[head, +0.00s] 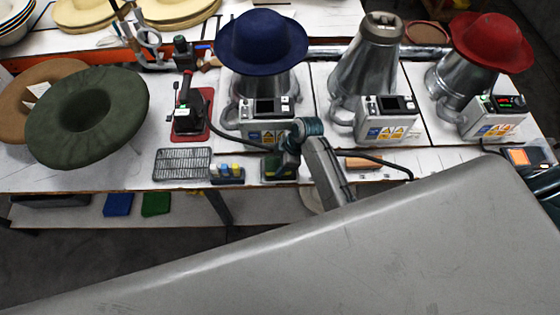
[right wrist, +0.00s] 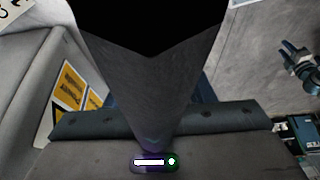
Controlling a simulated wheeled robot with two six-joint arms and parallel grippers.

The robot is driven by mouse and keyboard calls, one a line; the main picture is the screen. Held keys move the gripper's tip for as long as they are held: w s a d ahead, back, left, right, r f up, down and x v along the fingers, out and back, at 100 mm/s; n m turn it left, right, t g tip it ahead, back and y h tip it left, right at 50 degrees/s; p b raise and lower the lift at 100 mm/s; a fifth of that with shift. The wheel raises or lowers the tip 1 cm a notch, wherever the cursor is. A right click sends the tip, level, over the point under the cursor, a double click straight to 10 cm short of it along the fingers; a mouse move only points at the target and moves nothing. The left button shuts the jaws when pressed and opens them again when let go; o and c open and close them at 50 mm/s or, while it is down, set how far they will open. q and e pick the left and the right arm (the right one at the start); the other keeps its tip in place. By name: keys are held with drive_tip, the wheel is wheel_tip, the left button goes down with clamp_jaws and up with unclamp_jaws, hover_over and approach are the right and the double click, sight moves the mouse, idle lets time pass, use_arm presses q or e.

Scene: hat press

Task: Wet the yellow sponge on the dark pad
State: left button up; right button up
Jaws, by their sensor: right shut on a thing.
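My right gripper (head: 291,150) is over the front of the bench, pointing down in front of the press with the blue hat. It is shut on a dark thing that I cannot identify. In the right wrist view a large dark wedge (right wrist: 145,90) fills the middle and hides what lies beyond it. A small dark block with yellow-green parts (head: 281,168) shows just below the gripper. I cannot tell whether it is the pad with the yellow sponge, or whether the gripper touches it. My left gripper is not in view.
Presses with a blue hat (head: 262,40), bare metal (head: 367,65) and a red hat (head: 491,42) line the bench. A green hat (head: 87,118), wire rack (head: 182,164) and small bottle tray (head: 227,174) are left. Blue (head: 118,204) and green (head: 155,204) blocks lie on the lower shelf.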

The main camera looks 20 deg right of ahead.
drive_tip(key=shift+f, duration=0.5)
idle(0.6)
drive_tip(key=shift+s+f, duration=0.1)
idle(1.5)
drive_tip(key=shift+r, duration=3.55)
